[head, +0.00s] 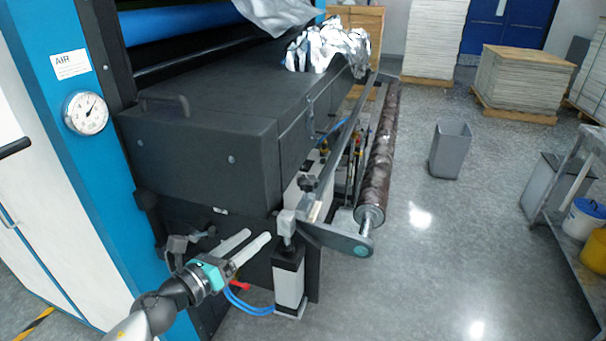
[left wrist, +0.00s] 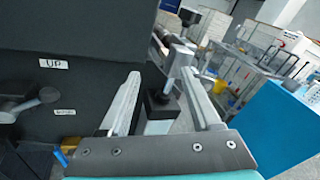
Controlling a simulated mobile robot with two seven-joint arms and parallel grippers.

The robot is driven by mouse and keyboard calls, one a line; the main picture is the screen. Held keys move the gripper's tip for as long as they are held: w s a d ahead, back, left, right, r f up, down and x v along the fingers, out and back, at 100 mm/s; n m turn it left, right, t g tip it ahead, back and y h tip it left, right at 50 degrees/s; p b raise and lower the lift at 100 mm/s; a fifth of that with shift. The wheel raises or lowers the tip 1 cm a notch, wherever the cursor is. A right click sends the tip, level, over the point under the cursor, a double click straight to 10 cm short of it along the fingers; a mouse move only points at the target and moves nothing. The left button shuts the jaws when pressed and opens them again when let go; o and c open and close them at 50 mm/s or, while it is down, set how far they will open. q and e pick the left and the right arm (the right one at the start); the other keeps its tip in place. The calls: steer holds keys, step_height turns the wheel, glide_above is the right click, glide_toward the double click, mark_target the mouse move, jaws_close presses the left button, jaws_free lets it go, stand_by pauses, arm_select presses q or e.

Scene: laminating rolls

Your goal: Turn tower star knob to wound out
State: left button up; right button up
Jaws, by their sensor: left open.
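My left gripper (head: 258,238) is open, its two pale fingers pointing at a short tower (head: 290,280) with a dark top and pale body at the machine's front corner. In the left wrist view the tower's dark top (left wrist: 161,103) shows between the open fingers, beyond them, with a thin post on it. A grey metal block (left wrist: 181,58) sits above and behind it; in the head view this block (head: 287,222) is at the end of a long bar. Nothing is visibly held. My right gripper is not in view.
The dark machine housing (head: 195,160) stands close behind the gripper. A lever (left wrist: 30,103) sticks out beside the "UP" label (left wrist: 54,64). A mottled roller (head: 380,150) and a flat arm (head: 335,238) lie right of the tower. Blue hoses (head: 245,305) run below.

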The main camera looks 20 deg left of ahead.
mark_target(301, 186)
arm_select(q)
step_height(301, 186, up, 7)
steer(key=d+m+h, duration=0.2)
steer(key=m, duration=0.3)
steer(key=p+x, duration=0.2)
steer(key=x, duration=1.1)
steer(key=shift+w+d+f, duration=0.1)
steer(key=shift+x, duration=0.9)
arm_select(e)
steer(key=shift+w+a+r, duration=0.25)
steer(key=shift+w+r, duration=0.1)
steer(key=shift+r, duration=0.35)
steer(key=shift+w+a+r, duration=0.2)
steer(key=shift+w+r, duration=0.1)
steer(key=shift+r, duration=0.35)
arm_select(q)
jaws_close()
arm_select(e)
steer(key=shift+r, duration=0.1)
